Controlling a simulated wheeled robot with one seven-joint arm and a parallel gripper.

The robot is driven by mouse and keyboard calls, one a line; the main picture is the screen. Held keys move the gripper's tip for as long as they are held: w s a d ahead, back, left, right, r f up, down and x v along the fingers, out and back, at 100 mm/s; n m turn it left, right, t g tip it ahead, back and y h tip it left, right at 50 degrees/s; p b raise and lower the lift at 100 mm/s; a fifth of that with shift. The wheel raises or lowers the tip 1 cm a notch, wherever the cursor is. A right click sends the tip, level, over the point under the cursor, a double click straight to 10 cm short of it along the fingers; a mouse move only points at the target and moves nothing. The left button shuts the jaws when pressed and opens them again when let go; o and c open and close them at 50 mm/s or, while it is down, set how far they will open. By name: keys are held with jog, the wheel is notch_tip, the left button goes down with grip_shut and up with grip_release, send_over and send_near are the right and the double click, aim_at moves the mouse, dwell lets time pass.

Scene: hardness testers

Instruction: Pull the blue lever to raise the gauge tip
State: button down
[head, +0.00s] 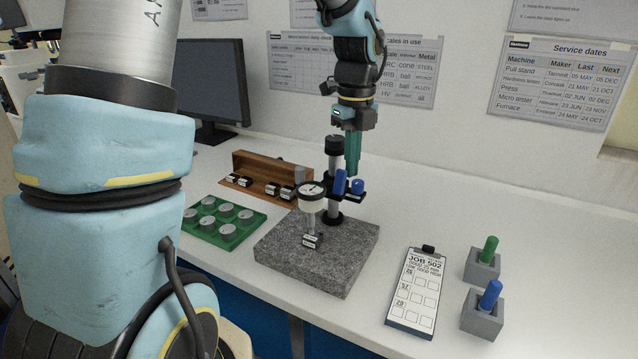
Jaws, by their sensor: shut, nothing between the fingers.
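The gauge (313,195) with a round white dial hangs on a black post stand (333,202) that rises from a speckled granite block (318,255). A blue lever (340,181) sticks up beside the dial. A blue knob (357,186) sits just to its right. A small dark block (312,240) with a pale label is under the gauge; the tip is too small to tell whether it touches. My gripper (353,172) points down with its green fingers together, empty. Its fingertips are just above and behind the lever and knob; contact cannot be told.
A green tray (258,226) of metal discs and a wooden rack (262,166) stand left of the granite. A clipboard (411,318) and two grey holders with a green (489,249) and a blue peg (490,294) stand right. A monitor (212,85) is behind. The table's back right is clear.

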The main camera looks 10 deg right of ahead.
jog(key=shift+s+a, duration=0.95)
jog(key=shift+s, duration=0.1)
dwell(0.6)
jog(key=shift+w+d+r+p, duration=0.4)
jog(key=shift+w+r+p, duration=0.1)
jog(key=shift+p, duration=0.4)
jog(key=shift+r, duration=0.15)
notch_tip(320, 180, up, 7)
jog(key=p, duration=0.7)
